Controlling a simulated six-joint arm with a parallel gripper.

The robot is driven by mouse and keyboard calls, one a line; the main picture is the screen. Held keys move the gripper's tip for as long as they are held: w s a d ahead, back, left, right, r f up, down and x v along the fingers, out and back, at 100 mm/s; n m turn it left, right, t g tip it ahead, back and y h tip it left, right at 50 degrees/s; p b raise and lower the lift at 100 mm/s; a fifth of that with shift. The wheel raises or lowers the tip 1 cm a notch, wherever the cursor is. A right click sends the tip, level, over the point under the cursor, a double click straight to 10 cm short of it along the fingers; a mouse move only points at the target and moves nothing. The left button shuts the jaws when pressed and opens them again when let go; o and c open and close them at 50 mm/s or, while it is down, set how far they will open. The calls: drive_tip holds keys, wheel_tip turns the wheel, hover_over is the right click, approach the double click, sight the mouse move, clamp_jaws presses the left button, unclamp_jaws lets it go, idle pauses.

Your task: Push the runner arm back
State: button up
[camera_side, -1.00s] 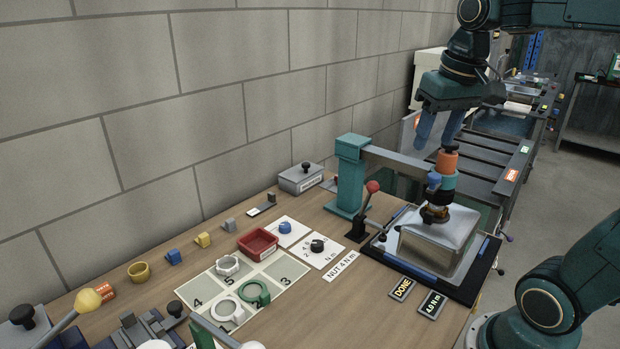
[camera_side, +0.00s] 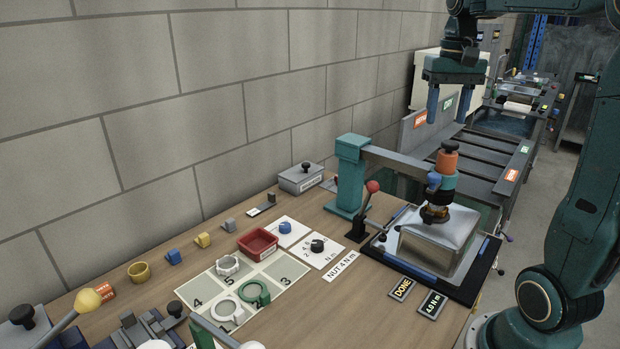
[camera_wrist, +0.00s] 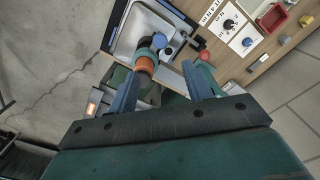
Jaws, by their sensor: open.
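The runner arm (camera_side: 398,161) is a grey bar reaching right from a teal post (camera_side: 349,176). At its end is a runner head with an orange top (camera_side: 446,162), a teal band and a blue knob (camera_side: 434,180). The head stands over a steel sink (camera_side: 437,238) set upside down in a black tray. My gripper (camera_side: 447,122) is open and empty, its blue fingers pointing down, above and apart from the runner head. In the wrist view the orange top (camera_wrist: 146,64) shows between the fingers, nearer the left one; the post is mostly hidden there.
A red-knobbed lever (camera_side: 371,188) stands in front of the post. A red bin (camera_side: 258,243), rings and dials fill the bench's left. Conveyor lanes (camera_side: 480,150) run behind; a block wall rises at left.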

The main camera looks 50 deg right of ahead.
sight(433, 174)
wheel_tip(433, 174, down, 13)
drive_tip(key=shift+f, duration=0.1)
idle(0.6)
clamp_jaws()
drive_tip(key=shift+w, duration=0.15)
